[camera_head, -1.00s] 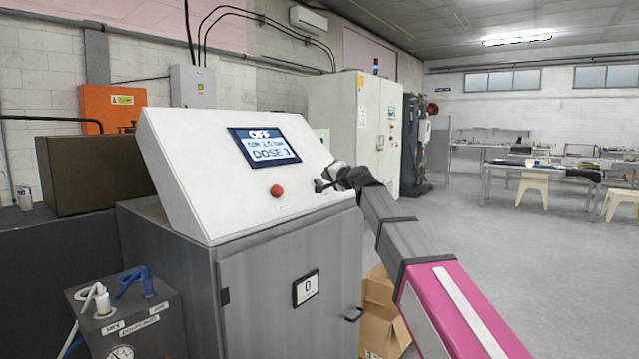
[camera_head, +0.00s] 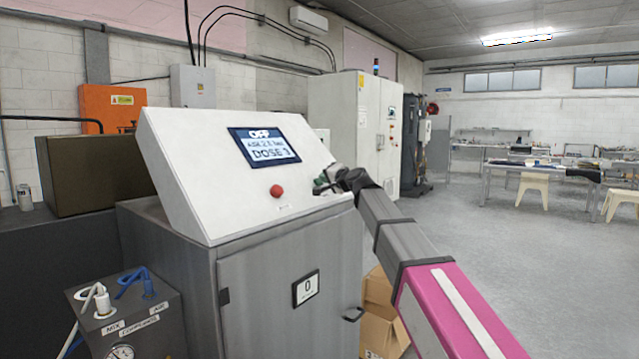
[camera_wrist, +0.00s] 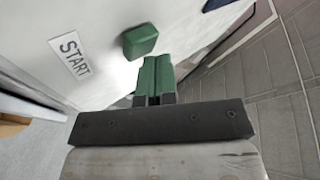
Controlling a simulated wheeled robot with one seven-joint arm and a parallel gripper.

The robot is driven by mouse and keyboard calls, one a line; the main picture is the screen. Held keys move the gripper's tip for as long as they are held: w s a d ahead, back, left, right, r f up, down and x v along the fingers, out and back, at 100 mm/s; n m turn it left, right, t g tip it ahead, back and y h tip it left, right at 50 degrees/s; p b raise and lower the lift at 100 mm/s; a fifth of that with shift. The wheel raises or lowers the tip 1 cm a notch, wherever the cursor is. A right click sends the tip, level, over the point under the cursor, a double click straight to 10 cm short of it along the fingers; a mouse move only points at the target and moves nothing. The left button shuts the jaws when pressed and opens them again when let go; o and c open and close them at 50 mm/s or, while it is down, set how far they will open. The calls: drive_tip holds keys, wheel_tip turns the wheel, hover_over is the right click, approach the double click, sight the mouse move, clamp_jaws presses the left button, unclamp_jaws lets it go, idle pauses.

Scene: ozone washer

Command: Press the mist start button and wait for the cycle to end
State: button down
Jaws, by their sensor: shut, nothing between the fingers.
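The white sloped control panel (camera_head: 225,185) of the washer has a screen (camera_head: 264,147) reading "OFF" and "DOSE 3", with a small blurred line between. A red round button (camera_head: 277,191) sits below the screen. In the wrist view a green button (camera_wrist: 140,41) stands on the white panel beside a "START" label (camera_wrist: 70,54). My gripper (camera_wrist: 155,75) is shut and empty, its green fingertips just below the green button in the picture. I cannot tell whether they touch it. In the head view my gripper (camera_head: 324,185) is at the panel's right end, partly hidden by my wrist.
The grey cabinet (camera_head: 245,290) under the panel has a door with a "0" plate (camera_head: 306,289) and a handle. A cardboard box (camera_head: 381,305) stands right of it. A grey unit with blue and white valves (camera_head: 125,320) is front left.

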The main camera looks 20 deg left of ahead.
drive_tip(key=shift+w+a+f, duration=0.1)
drive_tip(key=shift+a+f, duration=0.15)
drive_tip(key=shift+a, duration=0.05)
idle(0.5)
drive_tip(key=shift+d+r, duration=0.1)
drive_tip(key=shift+d, duration=0.05)
idle(0.3)
drive_tip(key=shift+s+d+r, duration=0.25)
drive_tip(key=shift+d+r, duration=0.25)
drive_tip(key=shift+r, duration=0.05)
drive_tip(key=shift+d+r, duration=0.1)
drive_tip(key=shift+s+d+r, duration=0.35)
drive_tip(key=shift+d+r, duration=0.4)
drive_tip(key=shift+r, duration=0.1)
drive_tip(key=shift+s+d+r, duration=0.35)
drive_tip(key=shift+d+r, duration=0.4)
drive_tip(key=shift+r, duration=0.05)
